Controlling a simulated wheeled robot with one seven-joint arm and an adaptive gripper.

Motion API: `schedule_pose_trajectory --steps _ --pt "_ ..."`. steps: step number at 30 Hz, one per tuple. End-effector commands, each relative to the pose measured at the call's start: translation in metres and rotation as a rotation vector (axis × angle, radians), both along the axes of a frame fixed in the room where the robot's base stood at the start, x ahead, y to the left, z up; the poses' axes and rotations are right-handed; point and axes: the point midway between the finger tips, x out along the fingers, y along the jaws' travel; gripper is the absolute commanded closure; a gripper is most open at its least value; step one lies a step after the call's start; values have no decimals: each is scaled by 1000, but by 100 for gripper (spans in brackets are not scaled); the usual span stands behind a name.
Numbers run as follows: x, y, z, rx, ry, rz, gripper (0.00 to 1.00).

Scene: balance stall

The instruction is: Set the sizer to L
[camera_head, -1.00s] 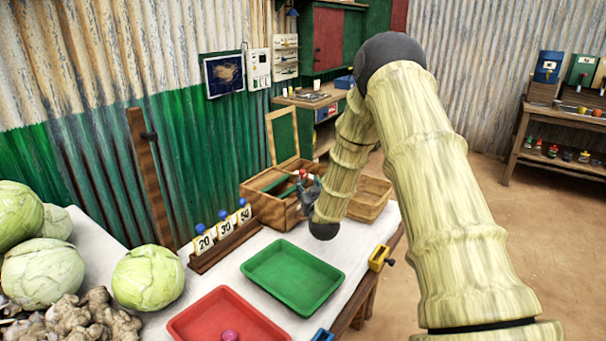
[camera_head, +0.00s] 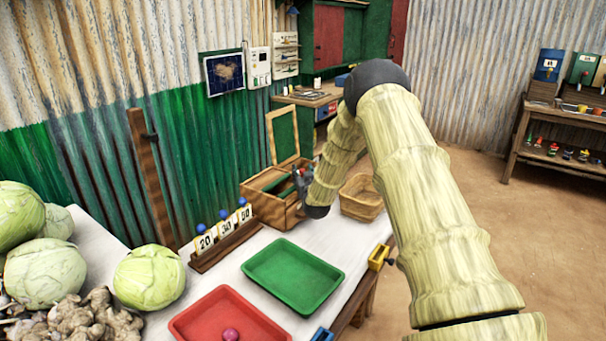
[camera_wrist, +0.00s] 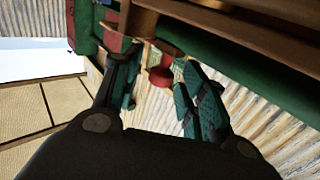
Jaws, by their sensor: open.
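A wooden box (camera_head: 268,208) with a raised green-panelled lid (camera_head: 284,138) stands at the back of the white table; I take it to be the sizer, but no size letters are readable. My gripper (camera_head: 304,178) is at its right side, partly hidden by my arm. In the wrist view my gripper (camera_wrist: 160,88) is open, its two dark green fingers spread apart. A red knob-like piece (camera_wrist: 161,77) shows between the fingers, below a wooden edge (camera_wrist: 185,30). I cannot tell whether the fingers touch it.
A wicker basket (camera_head: 363,197) stands right of the box. A green tray (camera_head: 293,276) and red tray (camera_head: 212,318) lie in front. A rack with cards 20, 30 and 50 (camera_head: 224,242), cabbages (camera_head: 149,277) and ginger (camera_head: 75,318) are to the left.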

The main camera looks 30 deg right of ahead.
Motion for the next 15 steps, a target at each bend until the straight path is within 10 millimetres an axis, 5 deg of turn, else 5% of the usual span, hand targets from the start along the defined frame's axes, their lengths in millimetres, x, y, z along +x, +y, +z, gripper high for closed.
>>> schedule_pose_trajectory --steps 3,10,15 --pt "0 0 0 0 0 0 58" --pt "0 0 0 0 0 0 100" --pt "0 0 0 0 0 0 100"
